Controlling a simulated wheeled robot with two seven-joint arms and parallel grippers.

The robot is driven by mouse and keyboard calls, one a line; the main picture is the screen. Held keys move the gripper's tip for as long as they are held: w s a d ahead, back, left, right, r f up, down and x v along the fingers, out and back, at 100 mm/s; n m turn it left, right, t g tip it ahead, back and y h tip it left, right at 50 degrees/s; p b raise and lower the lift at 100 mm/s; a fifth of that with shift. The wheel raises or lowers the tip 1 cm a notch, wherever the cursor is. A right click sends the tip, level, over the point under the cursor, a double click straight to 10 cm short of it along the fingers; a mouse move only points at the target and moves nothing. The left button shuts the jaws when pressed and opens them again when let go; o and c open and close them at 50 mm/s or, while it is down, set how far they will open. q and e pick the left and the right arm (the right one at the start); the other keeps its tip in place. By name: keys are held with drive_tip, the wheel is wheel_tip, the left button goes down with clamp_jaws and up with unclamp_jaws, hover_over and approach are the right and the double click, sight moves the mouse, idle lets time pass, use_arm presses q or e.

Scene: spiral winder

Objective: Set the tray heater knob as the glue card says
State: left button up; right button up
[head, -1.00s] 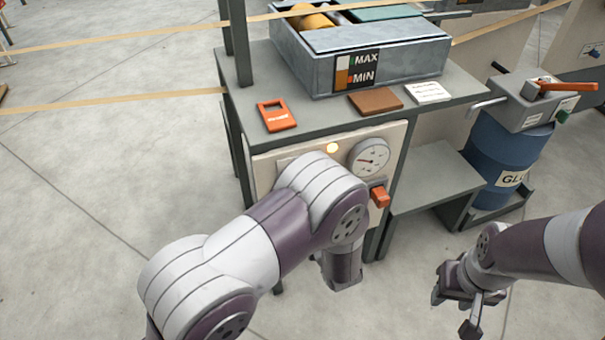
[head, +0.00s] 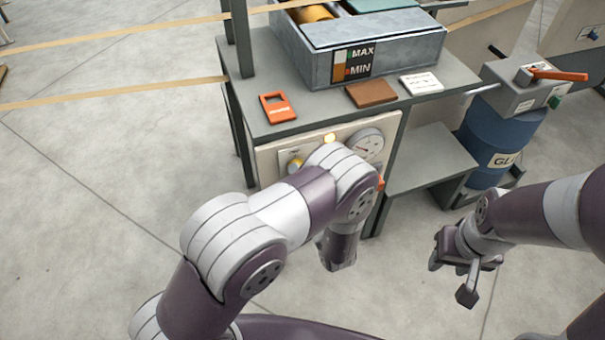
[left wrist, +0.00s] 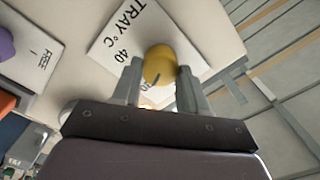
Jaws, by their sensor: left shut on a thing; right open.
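A short dark mark shows on the knob's lower part. My left gripper (left wrist: 160,92) is shut on the knob, one finger on each side. My right gripper (head: 466,270) is open and empty above the floor.
A grey tray (head: 300,65) with MAX/MIN marks stands on the bench. A brown block (head: 371,94) and orange tag (head: 277,107) lie before it. A blue glue drum (head: 487,140) stands right.

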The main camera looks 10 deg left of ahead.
idle(0.4)
use_arm(q)
drive_tip(key=o, duration=1.1)
drive_tip(key=shift+c, duration=0.2)
drive_tip(key=p+v, duration=0.1)
drive_tip(key=v, duration=1.1)
drive_tip(key=shift+s+d+p, duration=0.2)
drive_tip(key=shift+s+p, duration=0.05)
drive_tip(key=shift+p, duration=0.1)
